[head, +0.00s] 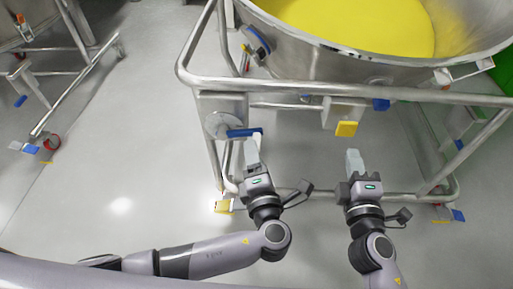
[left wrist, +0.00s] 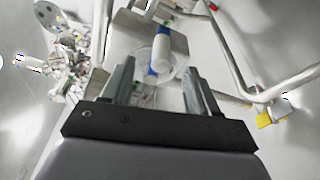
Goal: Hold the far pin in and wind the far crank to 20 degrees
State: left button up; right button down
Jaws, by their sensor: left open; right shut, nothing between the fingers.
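A crank with a blue bar handle (head: 244,132) and a round metal disc (head: 215,124) sits on a grey box at the left of the vessel frame. In the left wrist view its blue and white handle (left wrist: 161,55) lies ahead, between the lines of the two fingers. My left gripper (head: 251,150) is open at the handle; contact cannot be told. A yellow pad (head: 346,129), which looks like the pin, sticks out of a second grey box (head: 341,108). My right gripper (head: 353,158) is shut and empty, a little below the pad and apart from it.
A steel vessel (head: 365,68) with yellow contents stands inside a tubular frame (head: 430,97). Casters with yellow (head: 223,207) and blue (head: 458,215) pedals stand below. Another frame (head: 85,72) is at the upper left. The floor (head: 120,170) between is clear.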

pick_arm(q)
jog(key=shift+a+v, duration=0.2)
jog(key=shift+v, duration=0.7)
jog(key=shift+a+v, duration=0.2)
jog(key=shift+v, duration=0.7)
jog(key=shift+a+v, duration=0.2)
jog(key=shift+v, duration=0.7)
jog(key=shift+s+f, duration=0.2)
jog(key=shift+s, duration=0.1)
